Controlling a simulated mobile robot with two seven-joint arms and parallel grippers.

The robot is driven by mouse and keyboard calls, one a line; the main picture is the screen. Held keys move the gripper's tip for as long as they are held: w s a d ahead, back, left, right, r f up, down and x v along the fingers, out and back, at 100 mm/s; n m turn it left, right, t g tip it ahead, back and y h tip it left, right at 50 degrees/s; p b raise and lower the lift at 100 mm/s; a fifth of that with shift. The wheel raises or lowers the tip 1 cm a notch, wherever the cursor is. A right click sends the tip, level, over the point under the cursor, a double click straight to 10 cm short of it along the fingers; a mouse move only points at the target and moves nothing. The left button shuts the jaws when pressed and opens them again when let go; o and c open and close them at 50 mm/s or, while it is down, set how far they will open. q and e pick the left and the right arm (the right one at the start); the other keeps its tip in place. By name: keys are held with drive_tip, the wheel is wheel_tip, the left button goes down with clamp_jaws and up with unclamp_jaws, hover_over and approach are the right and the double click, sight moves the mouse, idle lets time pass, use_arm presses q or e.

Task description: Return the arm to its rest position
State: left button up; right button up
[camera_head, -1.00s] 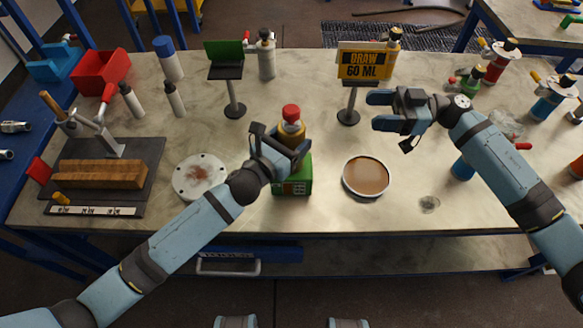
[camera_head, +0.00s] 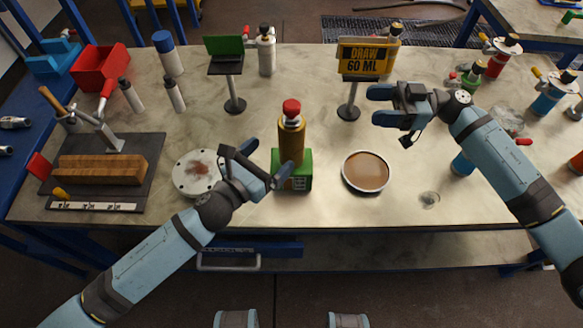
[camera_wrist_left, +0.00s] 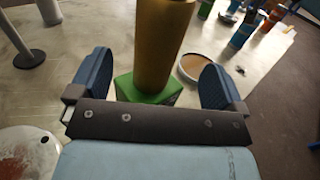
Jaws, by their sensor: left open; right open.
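My left gripper (camera_head: 252,167) is open and empty, just left of and in front of a gold bottle (camera_head: 291,142) with a red cap. The bottle stands upright on a green block (camera_head: 301,181) on the table. In the left wrist view, the gold bottle (camera_wrist_left: 160,45) rises beyond the two spread blue fingers of the left gripper (camera_wrist_left: 155,85). My right gripper (camera_head: 385,107) is open and empty over the table, beside the yellow "DRAW 60 ML" sign (camera_head: 364,57). Its arm comes in from the right.
A round white flange (camera_head: 197,173) lies beneath the left wrist. A dish of brown liquid (camera_head: 366,172) sits right of the green block. A wooden block (camera_head: 100,171) rests on a dark board at the left. Several bottles stand at the right, and a red bin (camera_head: 100,68) at the back left.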

use_arm(q)
drive_tip(key=v, duration=0.3)
drive_tip(key=shift+s+a, duration=0.2)
drive_tip(key=shift+s, duration=0.1)
